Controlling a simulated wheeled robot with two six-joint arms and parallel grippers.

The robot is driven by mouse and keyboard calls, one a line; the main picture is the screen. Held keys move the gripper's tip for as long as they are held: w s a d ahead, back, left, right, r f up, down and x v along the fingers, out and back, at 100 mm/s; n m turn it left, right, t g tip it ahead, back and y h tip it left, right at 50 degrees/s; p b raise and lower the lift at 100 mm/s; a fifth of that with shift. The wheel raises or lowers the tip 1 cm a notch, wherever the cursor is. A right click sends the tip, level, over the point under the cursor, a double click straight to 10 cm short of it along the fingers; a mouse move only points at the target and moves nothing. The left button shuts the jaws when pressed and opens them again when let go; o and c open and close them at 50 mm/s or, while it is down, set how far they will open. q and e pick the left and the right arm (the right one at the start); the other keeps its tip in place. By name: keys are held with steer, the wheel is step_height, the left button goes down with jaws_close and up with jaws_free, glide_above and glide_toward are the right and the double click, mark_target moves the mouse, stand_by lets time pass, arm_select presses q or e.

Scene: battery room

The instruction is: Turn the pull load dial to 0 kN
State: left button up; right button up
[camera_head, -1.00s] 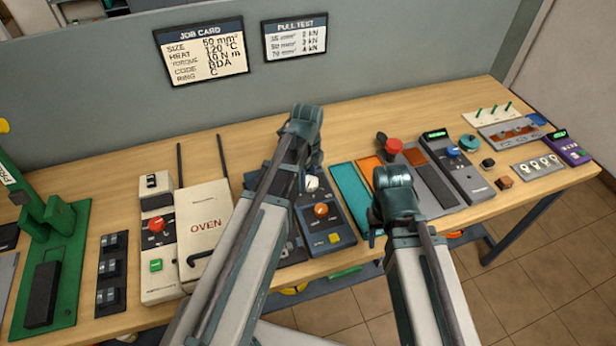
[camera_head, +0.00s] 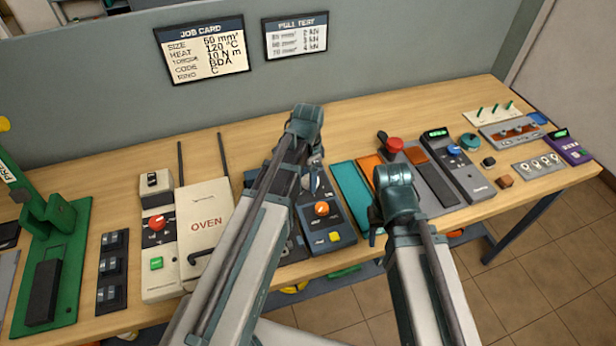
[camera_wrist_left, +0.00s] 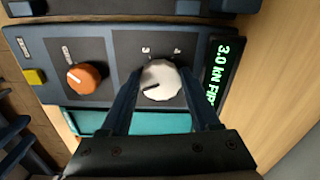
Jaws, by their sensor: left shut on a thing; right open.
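The pull load dial is a white knob (camera_wrist_left: 160,82) with a dark pointer line, on the blue-grey pull tester (camera_wrist_left: 108,55). Its green display (camera_wrist_left: 218,72) reads 3.0 kN, followed by letters partly cut off. My left gripper (camera_wrist_left: 159,70) has one finger on each side of the white knob and is shut on it.
The tester also has an orange knob (camera_head: 321,209) and a yellow button (camera_head: 335,237). The oven (camera_head: 207,222) stands left of my left arm. A teal mat (camera_head: 350,190) lies between tester and right arm. A red-knobbed device (camera_head: 394,145) is behind my right gripper.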

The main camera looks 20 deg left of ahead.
arm_select(q)
steer(key=n, duration=0.5)
steer(key=shift+s+d+n, duration=0.1)
steer(key=shift+d+n, duration=0.05)
steer(key=shift+n, duration=0.15)
steer(key=n, duration=0.4)
steer(key=shift+d, duration=0.1)
steer(key=n, duration=0.5)
steer(key=shift+d, duration=0.15)
steer(key=n, duration=0.4)
steer(key=shift+d+n, duration=0.1)
steer(key=shift+n, duration=0.3)
steer(key=o, duration=1.4)
steer(key=shift+c, duration=0.2)
